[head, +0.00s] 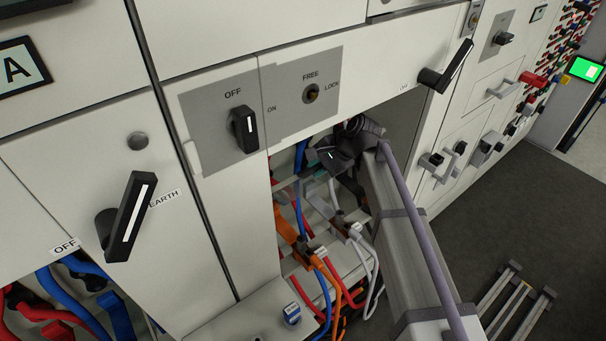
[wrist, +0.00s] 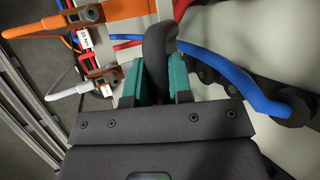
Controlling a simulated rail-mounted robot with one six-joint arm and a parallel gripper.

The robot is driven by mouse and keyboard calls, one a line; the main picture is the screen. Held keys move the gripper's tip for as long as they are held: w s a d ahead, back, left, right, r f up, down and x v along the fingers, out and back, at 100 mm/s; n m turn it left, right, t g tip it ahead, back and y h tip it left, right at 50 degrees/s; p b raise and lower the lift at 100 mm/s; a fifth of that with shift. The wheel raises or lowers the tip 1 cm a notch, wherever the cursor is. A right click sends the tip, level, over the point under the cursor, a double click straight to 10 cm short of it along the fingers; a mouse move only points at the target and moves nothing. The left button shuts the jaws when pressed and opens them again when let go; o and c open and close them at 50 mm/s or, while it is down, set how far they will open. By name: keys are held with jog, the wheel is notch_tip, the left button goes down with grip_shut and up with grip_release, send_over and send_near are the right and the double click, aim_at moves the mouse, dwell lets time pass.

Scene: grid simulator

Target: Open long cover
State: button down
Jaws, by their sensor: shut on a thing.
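My gripper (head: 330,156) is inside the open cable compartment under the grey OFF and FREE/LOCK plates in the head view. In the wrist view its teal fingers (wrist: 156,88) are shut on a thick black curved piece (wrist: 158,45), which looks like a handle or thick cable; I cannot tell which. A white flat panel (head: 245,318) lies at the lower front of the compartment; I cannot tell whether it is the long cover. The gripper's far side and most of the held piece are hidden in the head view.
Orange cable connectors (head: 290,225) and blue cables (head: 300,160) crowd the compartment close to my gripper. A black rotary handle (head: 448,68) juts out at upper right, another (head: 127,215) at left. The dark floor (head: 500,210) at right is mostly clear.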

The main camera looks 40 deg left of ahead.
jog(key=shift+w+a+r+p, duration=0.1)
jog(key=shift+a+r+p, duration=0.1)
jog(key=shift+a, duration=0.6)
jog(key=shift+w+a+r+p, duration=0.1)
jog(key=shift+a+r, duration=0.15)
jog(key=shift+a, duration=0.6)
jog(key=shift+w+a+r+p, duration=0.1)
jog(key=shift+a+r+p, duration=0.1)
jog(key=shift+a, duration=0.6)
jog(key=c, duration=1.2)
grip_release()
jog(key=shift+s, duration=0.1)
jog(key=shift+c, duration=0.2)
jog(key=shift+o, duration=1.1)
